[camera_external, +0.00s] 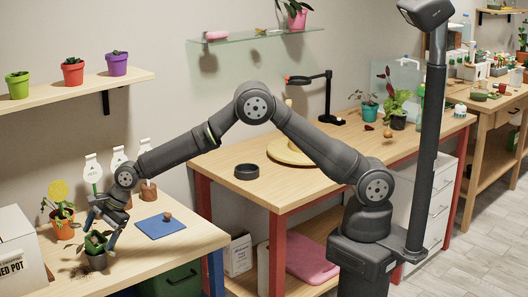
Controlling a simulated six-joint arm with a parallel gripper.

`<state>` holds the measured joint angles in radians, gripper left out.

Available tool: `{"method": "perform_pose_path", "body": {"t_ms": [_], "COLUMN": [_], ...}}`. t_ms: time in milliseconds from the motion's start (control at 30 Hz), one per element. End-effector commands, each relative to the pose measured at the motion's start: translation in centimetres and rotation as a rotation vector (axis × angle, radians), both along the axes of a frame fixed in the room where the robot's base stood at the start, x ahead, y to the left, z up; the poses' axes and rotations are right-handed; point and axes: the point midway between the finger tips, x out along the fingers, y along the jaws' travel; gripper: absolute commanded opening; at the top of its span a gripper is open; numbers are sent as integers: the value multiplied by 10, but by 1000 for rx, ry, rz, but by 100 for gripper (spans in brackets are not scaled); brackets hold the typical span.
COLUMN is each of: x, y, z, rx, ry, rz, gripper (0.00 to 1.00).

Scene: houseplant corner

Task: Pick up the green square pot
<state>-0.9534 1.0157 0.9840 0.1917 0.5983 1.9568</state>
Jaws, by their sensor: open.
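A small green pot (18,87) with a plant stands at the left of the upper wall shelf; I cannot tell for sure whether it is square. My gripper (103,232) is far below it, over the left bench, pointing down and open. Its fingers are beside the leaves of a small plant in a dark pot (97,262). I cannot tell whether the fingers touch the plant.
A red pot (73,73) and a purple pot (117,65) stand on the same wall shelf (60,97). An orange pot (63,224), brown pots with white tags (148,191), a blue mat (161,226) and a white box (18,255) crowd the left bench.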

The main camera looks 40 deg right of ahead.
Motion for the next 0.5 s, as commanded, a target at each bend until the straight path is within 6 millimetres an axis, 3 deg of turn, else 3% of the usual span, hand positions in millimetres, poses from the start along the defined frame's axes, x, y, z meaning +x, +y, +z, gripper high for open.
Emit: {"method": "perform_pose_path", "body": {"t_ms": [367, 500], "x": [3, 3], "y": [6, 6], "z": [-10, -10], "rx": [0, 0], "ry": [-1, -1], "rz": [0, 0], "gripper": [76, 52]}}
